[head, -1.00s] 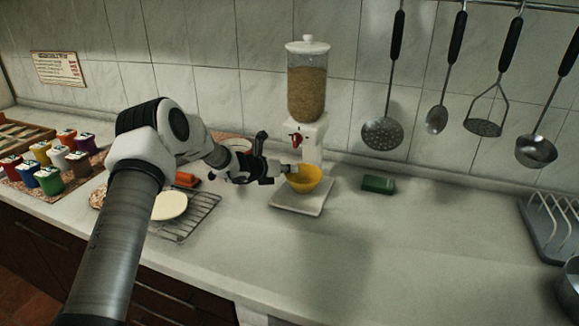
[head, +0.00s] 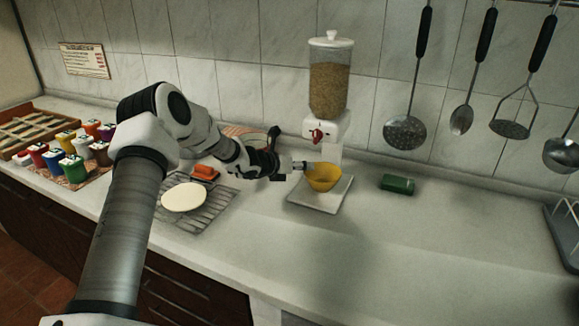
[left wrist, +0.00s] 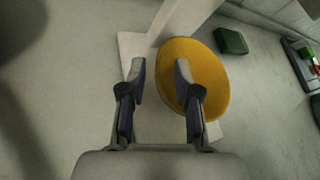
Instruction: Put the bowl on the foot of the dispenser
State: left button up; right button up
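The yellow bowl (head: 323,180) sits upright on the white square foot (head: 326,206) of the dispenser (head: 329,90), below its red knob. The bowl also shows in the left wrist view (left wrist: 206,80), with parts of the foot (left wrist: 131,44) around it. My left gripper (head: 305,165) is at the bowl's left rim. In the left wrist view its fingers (left wrist: 160,74) are apart with nothing gripped between them. One finger overlaps the bowl in the picture and the other is outside it. I cannot tell whether a finger touches the rim. My right gripper is not in view.
A green block (head: 397,184) lies right of the foot. Left are a wire rack (head: 208,214) with a white plate (head: 184,197), an orange item (head: 205,172) and several coloured jars. Utensils hang on the back wall. The front right counter is clear.

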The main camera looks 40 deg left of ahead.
pick_arm(q)
jog(key=v, duration=0.9)
jog(key=shift+s+f, duration=0.1)
jog(key=shift+s, duration=0.05)
